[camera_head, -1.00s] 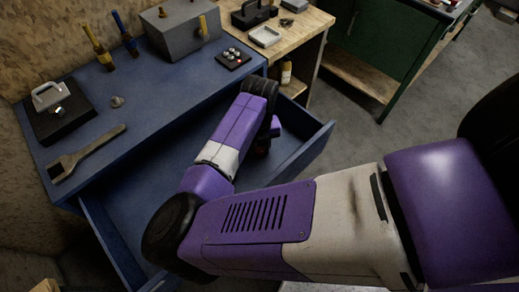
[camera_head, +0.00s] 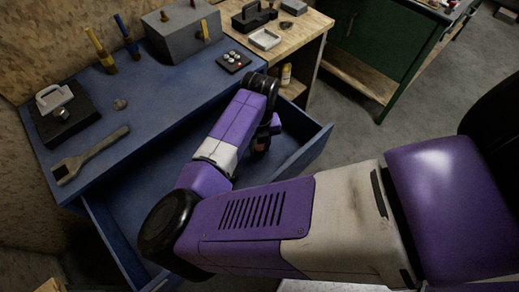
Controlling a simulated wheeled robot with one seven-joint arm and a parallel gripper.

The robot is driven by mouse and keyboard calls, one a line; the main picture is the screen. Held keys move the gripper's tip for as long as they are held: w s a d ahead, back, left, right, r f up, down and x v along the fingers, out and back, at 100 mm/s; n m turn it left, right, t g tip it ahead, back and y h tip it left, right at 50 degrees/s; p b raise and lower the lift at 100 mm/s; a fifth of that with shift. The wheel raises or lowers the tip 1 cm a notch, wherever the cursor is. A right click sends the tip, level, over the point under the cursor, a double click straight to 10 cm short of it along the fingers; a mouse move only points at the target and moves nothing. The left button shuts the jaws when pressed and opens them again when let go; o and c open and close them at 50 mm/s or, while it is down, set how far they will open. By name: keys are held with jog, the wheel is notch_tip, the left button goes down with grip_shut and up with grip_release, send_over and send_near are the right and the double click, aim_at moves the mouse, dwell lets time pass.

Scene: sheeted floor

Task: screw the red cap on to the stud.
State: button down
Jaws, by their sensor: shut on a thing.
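My gripper (camera_head: 262,144) is small in view and mostly hidden behind my own purple wrist, over the far right end of the open blue drawer. It is shut, and a small dark reddish patch shows at its fingertips, which fits the red cap. The cap's shape and tilt cannot be made out. I cannot tell for sure which post is the stud. My gripper is apart from the block, in front and to its right.
The open drawer (camera_head: 320,143) juts from the blue bench. On the bench are a wrench (camera_head: 90,155), a black base (camera_head: 66,117) with a white-handled piece, a button box (camera_head: 233,62) and yellow and blue upright tools. A wooden table (camera_head: 300,27) and green cabinet (camera_head: 375,50) stand behind.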

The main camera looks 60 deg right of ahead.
aim_at(259, 147)
jog(key=shift+r+p, duration=2.15)
jog(key=shift+r, duration=0.95)
